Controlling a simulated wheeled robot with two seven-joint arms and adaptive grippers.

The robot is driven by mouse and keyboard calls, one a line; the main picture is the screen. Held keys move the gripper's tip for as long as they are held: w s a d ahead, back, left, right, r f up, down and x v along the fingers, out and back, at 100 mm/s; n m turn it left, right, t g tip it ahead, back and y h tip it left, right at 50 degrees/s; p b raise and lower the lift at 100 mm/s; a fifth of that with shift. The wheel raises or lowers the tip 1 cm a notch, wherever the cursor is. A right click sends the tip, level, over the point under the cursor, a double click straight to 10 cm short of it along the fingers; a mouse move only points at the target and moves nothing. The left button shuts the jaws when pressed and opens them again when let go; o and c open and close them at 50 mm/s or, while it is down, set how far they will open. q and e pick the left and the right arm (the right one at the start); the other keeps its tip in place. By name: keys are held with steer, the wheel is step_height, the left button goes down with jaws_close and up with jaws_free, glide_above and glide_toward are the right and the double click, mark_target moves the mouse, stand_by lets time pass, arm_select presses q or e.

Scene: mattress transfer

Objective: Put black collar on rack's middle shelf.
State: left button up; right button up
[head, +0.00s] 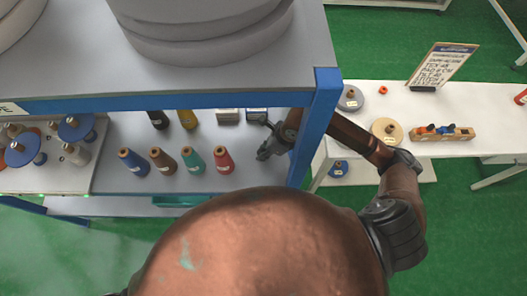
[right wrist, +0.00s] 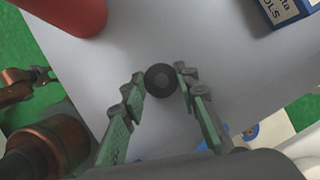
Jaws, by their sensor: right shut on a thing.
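The black collar (right wrist: 161,80), a small dark ring, sits between the fingertips of my right gripper (right wrist: 160,84) in the right wrist view. The fingers are shut on it, over the grey shelf surface (right wrist: 110,50); I cannot tell whether it touches the surface. In the head view my right gripper (head: 266,148) reaches in past the blue post over the right end of the rack's middle shelf (head: 255,180). The collar is not clear there. A dark gripper, seemingly my left, shows at the left edge of the right wrist view (right wrist: 35,80), its jaws unclear.
Several thread cones, including a red one (head: 222,161), stand left of my right gripper. Small boxes (head: 257,114) sit behind it. The blue post (head: 316,125) and top shelf (head: 60,75) border the opening. A white table (head: 470,100) with spools stands right.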

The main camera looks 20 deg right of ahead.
steer(key=shift+f, duration=0.55)
steer(key=shift+f, duration=0.15)
steer(key=o, duration=1.1)
steer(key=shift+o, duration=0.2)
steer(key=v, duration=1.2)
